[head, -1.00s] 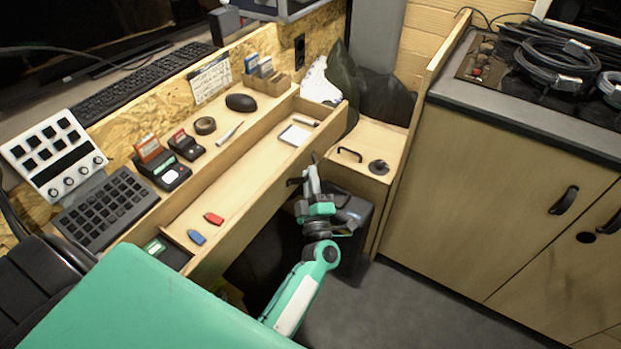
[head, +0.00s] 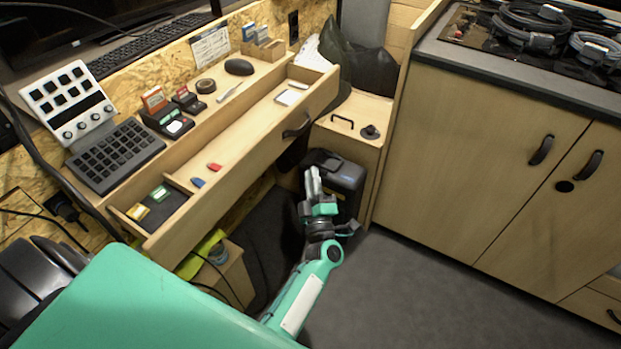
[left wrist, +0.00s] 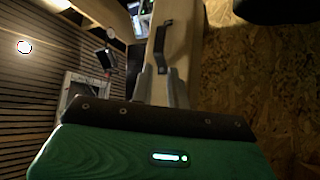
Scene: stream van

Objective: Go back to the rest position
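My left gripper (head: 313,178) is in front of the open desk drawer, below and slightly right of its dark handle (head: 297,127). It holds nothing that I can see, and clear space shows between it and the handle. In the left wrist view its two grey fingers (left wrist: 160,87) stand apart, with the pale drawer front and handle showing beyond them. My left arm reaches in from the bottom of the head view. My right gripper is not in view.
The open drawer (head: 240,143) juts out from the desk and holds small red and blue items. A dark case (head: 345,182) stands on the floor behind my gripper. A wooden cabinet (head: 470,150) is at the right. The grey floor (head: 400,290) before it is clear.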

